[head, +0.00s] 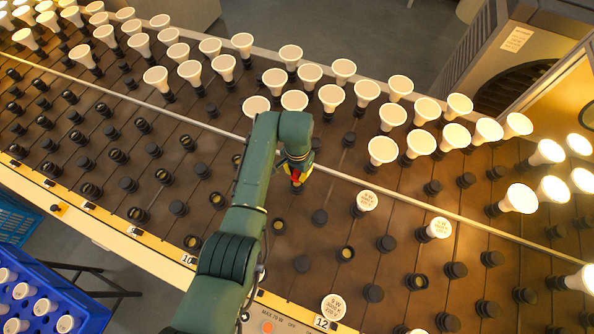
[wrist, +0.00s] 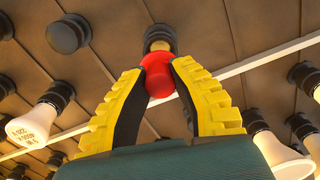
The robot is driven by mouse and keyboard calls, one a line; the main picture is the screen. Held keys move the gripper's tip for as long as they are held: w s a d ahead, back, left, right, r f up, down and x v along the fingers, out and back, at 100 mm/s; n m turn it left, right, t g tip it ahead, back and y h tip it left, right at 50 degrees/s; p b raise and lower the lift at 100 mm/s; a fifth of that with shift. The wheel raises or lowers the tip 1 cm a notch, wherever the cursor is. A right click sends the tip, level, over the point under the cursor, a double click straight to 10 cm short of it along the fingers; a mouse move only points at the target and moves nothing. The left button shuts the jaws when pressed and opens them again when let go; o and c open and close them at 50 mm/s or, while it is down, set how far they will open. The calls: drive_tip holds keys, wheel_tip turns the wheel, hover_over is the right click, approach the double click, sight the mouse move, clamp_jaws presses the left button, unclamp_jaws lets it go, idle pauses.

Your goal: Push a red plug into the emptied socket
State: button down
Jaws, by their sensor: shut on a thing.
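My gripper (head: 299,178) is low over the middle of the board in the head view. In the wrist view my gripper (wrist: 158,80) has its yellow-and-black fingers shut on a red plug (wrist: 158,75). The plug's round red body shows between the fingertips, and a brass-coloured part shows beyond it. A black socket (wrist: 161,33) is directly in line with that end. The brass part meets or overlaps the socket's mouth in the picture; I cannot tell how deep it is.
Lit white bulbs (head: 382,150) stand close behind and to the right of my gripper. Marked bulbs (head: 367,201) stand nearby to the right. Several black sockets (head: 320,217) lie around. A pale rail (head: 350,178) crosses the board. A blue crate of bulbs (head: 75,290) is at lower left.

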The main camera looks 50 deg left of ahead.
sight(297, 177)
drive_tip(key=shift+f, duration=0.1)
drive_tip(key=shift+f+b, duration=1.4)
drive_tip(key=shift+f, duration=0.35)
drive_tip(key=c, duration=0.9)
unclamp_jaws()
drive_tip(key=shift+c, duration=0.2)
wheel_tip(297, 177, up, 12)
drive_tip(key=shift+r, duration=0.1)
